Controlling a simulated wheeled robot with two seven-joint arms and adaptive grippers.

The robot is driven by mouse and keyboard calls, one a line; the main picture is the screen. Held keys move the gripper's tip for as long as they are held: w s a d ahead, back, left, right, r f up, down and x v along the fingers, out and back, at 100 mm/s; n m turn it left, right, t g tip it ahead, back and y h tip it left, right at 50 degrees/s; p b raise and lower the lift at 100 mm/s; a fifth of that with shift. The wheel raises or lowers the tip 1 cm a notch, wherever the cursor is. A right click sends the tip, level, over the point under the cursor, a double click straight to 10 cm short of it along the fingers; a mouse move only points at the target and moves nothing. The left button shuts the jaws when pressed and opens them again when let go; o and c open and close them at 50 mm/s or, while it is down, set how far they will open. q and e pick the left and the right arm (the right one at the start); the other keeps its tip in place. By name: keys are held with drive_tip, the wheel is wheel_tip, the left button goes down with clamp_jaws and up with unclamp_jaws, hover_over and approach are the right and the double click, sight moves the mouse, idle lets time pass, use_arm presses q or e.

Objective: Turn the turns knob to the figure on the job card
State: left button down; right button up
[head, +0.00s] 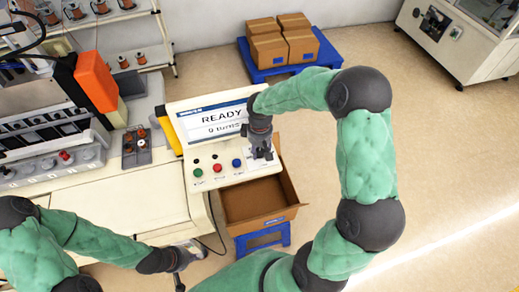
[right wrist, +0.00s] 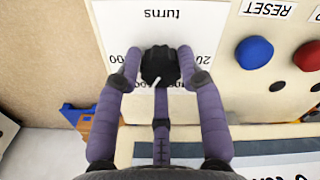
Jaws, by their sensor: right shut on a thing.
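The turns knob (right wrist: 157,62) is black and round with a white pointer line, on a white plate printed "turns", which appears upside down in the right wrist view. The pointer points toward the bottom of that view, slightly left. My right gripper (right wrist: 160,72) is shut on the knob, its purple fingers around it and partly covering the scale figures. In the head view my right gripper (head: 262,152) is at the panel's right side and hides the knob. My left gripper (head: 190,254) is low by the bench edge, away from the panel; its jaws are unclear. I cannot make out a job card.
The display (head: 222,122) reads "READY" with a smaller line below. Green, red and blue buttons (head: 237,163) sit left of my right gripper; the blue one is near RESET in the right wrist view. An open carton (head: 255,200) stands beside the panel. Boxes on a blue pallet (head: 262,73) stand behind.

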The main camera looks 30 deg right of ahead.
sight(261, 152)
drive_tip(key=shift+s+a+f, duration=0.1)
drive_tip(key=shift+s+f, duration=0.2)
drive_tip(key=shift+s, duration=0.1)
drive_tip(key=o, duration=1.1)
drive_tip(key=shift+o, duration=0.2)
drive_tip(key=shift+r, duration=0.2)
drive_tip(key=shift+w, duration=0.1)
drive_tip(key=shift+w+r, duration=0.15)
drive_tip(key=shift+r, duration=0.4)
wheel_tip(261, 152, up, 11)
